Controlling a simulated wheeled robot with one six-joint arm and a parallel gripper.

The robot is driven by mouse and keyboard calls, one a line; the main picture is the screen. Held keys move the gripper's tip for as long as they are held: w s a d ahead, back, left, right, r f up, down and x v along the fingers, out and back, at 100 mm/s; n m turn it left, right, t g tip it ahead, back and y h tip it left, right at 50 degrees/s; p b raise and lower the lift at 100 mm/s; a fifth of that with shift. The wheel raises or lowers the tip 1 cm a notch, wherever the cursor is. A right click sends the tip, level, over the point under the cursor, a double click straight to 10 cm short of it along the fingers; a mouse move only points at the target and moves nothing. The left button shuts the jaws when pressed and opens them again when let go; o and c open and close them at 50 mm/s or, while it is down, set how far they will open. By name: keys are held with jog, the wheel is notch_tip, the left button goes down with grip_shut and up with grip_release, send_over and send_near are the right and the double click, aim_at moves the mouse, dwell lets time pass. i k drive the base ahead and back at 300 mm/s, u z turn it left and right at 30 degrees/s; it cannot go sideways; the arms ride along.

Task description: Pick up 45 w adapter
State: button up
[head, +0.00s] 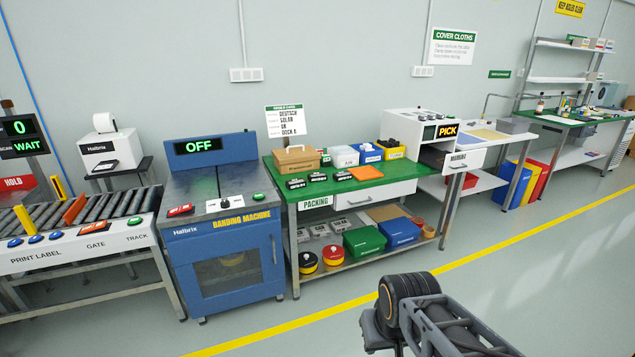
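I cannot make out a 45 W adapter for certain. Several small dark items with white lettering, too small to read, lie on the green top of the packing table (372,193); one dark item (296,184) is at its front left, another (343,176) further right. A bin of black items (392,143) stands at the table's back right. My arm shows at the lower right, over the floor and well short of the packing table. My gripper's fingers are not in view.
On the packing table are a cardboard box (296,160), an orange pad (365,174) and small bins. The blue banding machine (225,232), reading OFF, stands left, beside a roller conveyor (85,218). Grey floor (540,270) with a yellow line is clear in front.

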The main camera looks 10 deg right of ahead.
aim_at(341, 176)
jog(key=u, duration=0.15)
jog(key=k, duration=0.35)
jog(key=z, duration=2)
jog(key=i, duration=1)
jog(key=u, duration=0.65)
jog(key=i, duration=1)
jog(key=u, duration=0.7)
